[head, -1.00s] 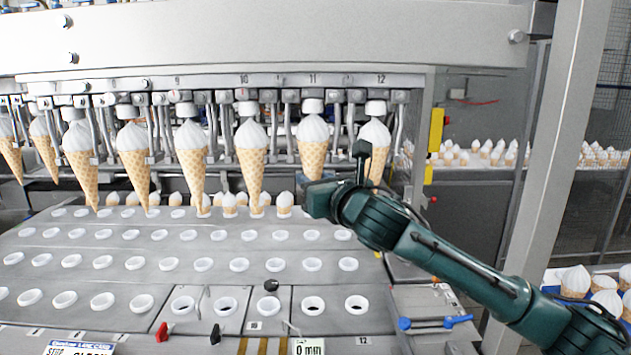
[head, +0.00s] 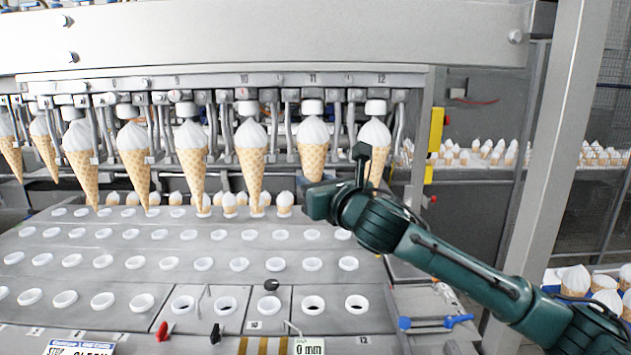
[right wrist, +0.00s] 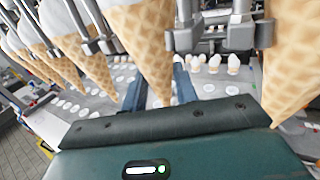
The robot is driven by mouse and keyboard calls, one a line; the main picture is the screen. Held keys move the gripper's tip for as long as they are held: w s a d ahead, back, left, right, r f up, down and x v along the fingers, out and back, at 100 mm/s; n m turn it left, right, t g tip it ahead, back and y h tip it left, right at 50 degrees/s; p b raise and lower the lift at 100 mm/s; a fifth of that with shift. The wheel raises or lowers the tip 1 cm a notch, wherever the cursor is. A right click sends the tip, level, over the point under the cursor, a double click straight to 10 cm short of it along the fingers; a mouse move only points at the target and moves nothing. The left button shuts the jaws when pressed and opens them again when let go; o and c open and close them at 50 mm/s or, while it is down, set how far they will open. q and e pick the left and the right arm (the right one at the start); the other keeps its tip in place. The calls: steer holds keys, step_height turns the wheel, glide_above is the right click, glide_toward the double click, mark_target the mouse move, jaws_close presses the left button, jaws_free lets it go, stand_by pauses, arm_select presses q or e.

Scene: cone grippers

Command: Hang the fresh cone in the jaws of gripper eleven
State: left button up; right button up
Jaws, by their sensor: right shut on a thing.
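The fresh cone (head: 313,145), white cream over a waffle cone, hangs upright, tip down, under the number 11 at gripper eleven (head: 312,108). Its cream top is up at the jaws, level with the neighbouring cones. My right gripper (head: 322,198) is at its lower end and hides the tip in the head view. In the right wrist view my right gripper's fingers (right wrist: 160,92) are shut on the lower part of the cone (right wrist: 142,45). Whether the machine's jaws press on the cone cannot be told. My left gripper is not in view.
Cones hang close on both sides, at gripper ten (head: 251,150) and gripper twelve (head: 374,145). Below is a grey plate (head: 200,250) with rows of white-rimmed holes. A crate of cones (head: 605,285) is at the right. A grey post (head: 560,150) stands right of the machine.

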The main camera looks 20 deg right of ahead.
steer(key=shift+f, duration=0.25)
stand_by(0.4)
steer(key=o, duration=1.1)
steer(key=shift+s+a, duration=0.4)
steer(key=shift+s, duration=1.05)
steer(key=shift+s+a, duration=0.45)
steer(key=shift+s, duration=1)
steer(key=shift+s+a, duration=0.4)
steer(key=shift+s, duration=1.05)
